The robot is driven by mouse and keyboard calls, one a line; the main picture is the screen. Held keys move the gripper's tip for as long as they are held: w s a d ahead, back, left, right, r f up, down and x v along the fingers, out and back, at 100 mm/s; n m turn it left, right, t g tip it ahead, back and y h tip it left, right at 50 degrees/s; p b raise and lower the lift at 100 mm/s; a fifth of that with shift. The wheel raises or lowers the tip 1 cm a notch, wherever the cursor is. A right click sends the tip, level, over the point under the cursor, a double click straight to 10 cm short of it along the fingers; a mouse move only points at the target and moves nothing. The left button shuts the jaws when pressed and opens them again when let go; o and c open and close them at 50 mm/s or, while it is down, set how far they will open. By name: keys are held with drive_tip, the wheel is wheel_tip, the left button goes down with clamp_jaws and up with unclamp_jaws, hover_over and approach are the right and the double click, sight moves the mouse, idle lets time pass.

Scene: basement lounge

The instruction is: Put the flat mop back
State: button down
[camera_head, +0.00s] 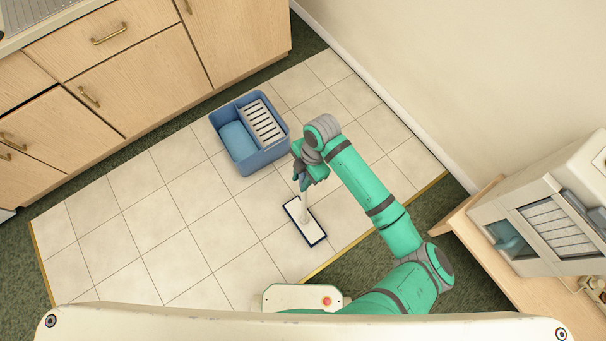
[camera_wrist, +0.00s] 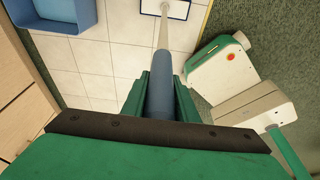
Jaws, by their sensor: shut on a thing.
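The flat mop (camera_head: 305,222) has a white rectangular head with a dark blue rim, on or close to the tiled floor in the head view. Its pale pole rises to my gripper (camera_head: 303,180). In the wrist view, my gripper (camera_wrist: 160,98) is shut on the blue grip of the mop (camera_wrist: 161,80), and the mop head shows only in part at the top edge. A blue bucket (camera_head: 253,165) with a water compartment and a slatted grey wringer (camera_head: 262,122) stands on the tiles, up and left of the mop head. The bucket also shows in part in the wrist view (camera_wrist: 75,27).
Wooden cabinets (camera_head: 140,85) line the upper left, and a cream wall (camera_head: 440,70) runs along the right. A wooden table (camera_head: 490,240) with a pale box-like unit (camera_head: 550,215) stands at the lower right. The tiles left of the mop are clear.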

drive_tip(key=shift+f, duration=0.1)
drive_tip(key=c, duration=1.4)
unclamp_jaws()
drive_tip(key=shift+f, duration=0.1)
drive_tip(key=v, duration=1.2)
drive_tip(key=shift+r, duration=0.25)
